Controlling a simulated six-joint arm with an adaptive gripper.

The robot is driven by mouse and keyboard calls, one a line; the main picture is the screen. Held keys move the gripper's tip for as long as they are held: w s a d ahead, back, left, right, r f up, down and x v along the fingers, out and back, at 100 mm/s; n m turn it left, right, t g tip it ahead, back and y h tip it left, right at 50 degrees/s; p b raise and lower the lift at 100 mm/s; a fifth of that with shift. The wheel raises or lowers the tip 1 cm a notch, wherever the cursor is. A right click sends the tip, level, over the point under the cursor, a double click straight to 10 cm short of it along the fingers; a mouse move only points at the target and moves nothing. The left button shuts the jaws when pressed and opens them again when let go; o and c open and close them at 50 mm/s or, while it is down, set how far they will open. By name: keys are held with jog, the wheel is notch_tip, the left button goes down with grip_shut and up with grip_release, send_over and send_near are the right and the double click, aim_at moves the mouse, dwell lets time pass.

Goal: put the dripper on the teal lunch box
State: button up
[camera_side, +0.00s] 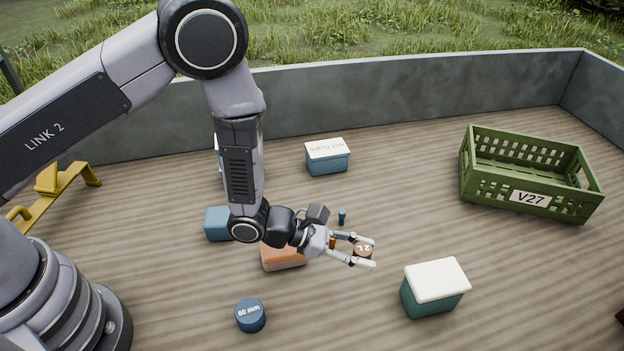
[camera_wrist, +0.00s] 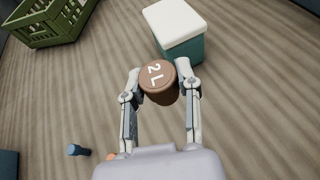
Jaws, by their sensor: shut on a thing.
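The dripper (camera_side: 363,251) is a brown round piece marked "2 L" on its top. My gripper (camera_side: 361,252) is shut on it and holds it between the two fingertips. In the wrist view the dripper (camera_wrist: 159,82) sits between the fingers (camera_wrist: 161,84) with its marked top showing. The teal lunch box (camera_side: 430,295) has a white lid and stands on the floor to the right of my gripper, apart from the dripper. In the wrist view the box (camera_wrist: 184,45) lies just beyond the dripper. Its lid is bare.
A green crate (camera_side: 528,200) marked "V27" stands at the back right. A blue box with a white lid (camera_side: 327,160) stands behind. An orange box (camera_side: 284,258), a blue box (camera_side: 217,224), a round "60 mm" piece (camera_side: 250,316) and a small blue piece (camera_side: 342,216) are nearby.

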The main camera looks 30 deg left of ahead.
jog(key=s+d+r+m+g+h, duration=0.1)
jog(key=s+r+g, duration=0.1)
jog(key=r, duration=0.4)
jog(key=s+d+r+m+g, duration=0.1)
jog(key=s+r+m, duration=0.1)
jog(key=r, duration=0.5)
send_over(438, 276)
notch_tip(438, 276, down, 10)
jog(key=shift+f, duration=1.5)
jog(key=o, duration=0.8)
jog(key=shift+f, duration=0.15)
